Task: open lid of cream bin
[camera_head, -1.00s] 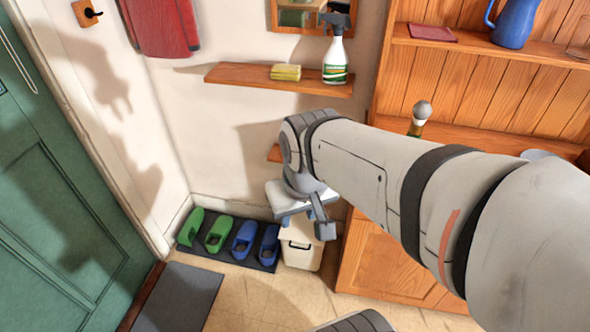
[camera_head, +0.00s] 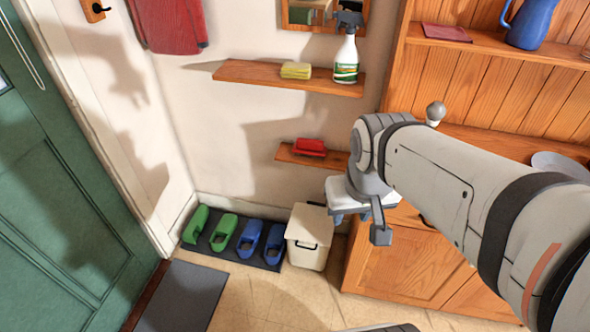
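The cream bin (camera_head: 306,256) stands on the floor against the back wall, right of the shoes. The bin's right side is close to the gripper's left finger in the picture; the height gap is hard to tell.
Green and blue shoes (camera_head: 249,237) stand on a dark mat left of the bin. A wooden cabinet (camera_head: 400,265) stands right of it. A low shelf (camera_head: 290,155) with a red brush (camera_head: 311,146) is above the bin. Open floor (camera_head: 270,300) lies in front.

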